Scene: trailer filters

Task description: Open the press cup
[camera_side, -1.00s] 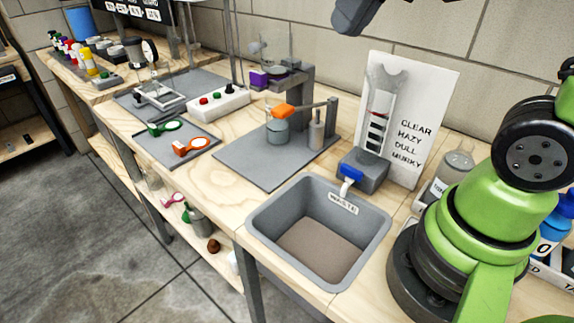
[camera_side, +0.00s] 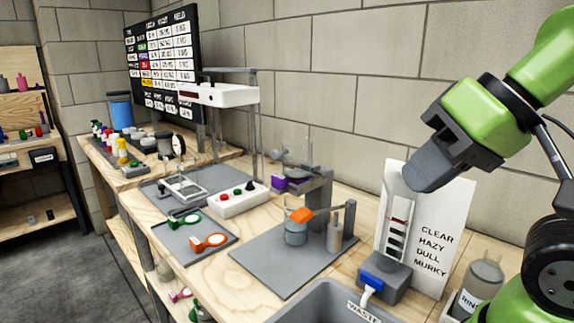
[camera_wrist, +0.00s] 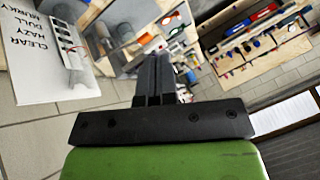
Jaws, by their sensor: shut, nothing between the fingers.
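My gripper (camera_side: 432,180) is dark grey, shut and empty, raised in the air in front of the sign board at the right of the side view. In the wrist view its two fingers (camera_wrist: 154,78) lie together. I cannot tell for certain which part is the press cup. A small open-looking metal frame or cup (camera_side: 184,188) stands on a grey plate below a white press-like head (camera_side: 218,95) on posts. A grey cup (camera_side: 296,233) sits under an orange piece (camera_side: 300,215) on the nearer stand. My gripper is well apart from both.
A white box with red, green and black buttons (camera_side: 240,200) stands by the posts. Green (camera_side: 184,221) and orange (camera_side: 209,242) handled tools lie on a grey mat. A blue-valved grey block (camera_side: 385,277), a sign board (camera_side: 438,215) and a grey sink (camera_side: 318,308) are nearer my arm.

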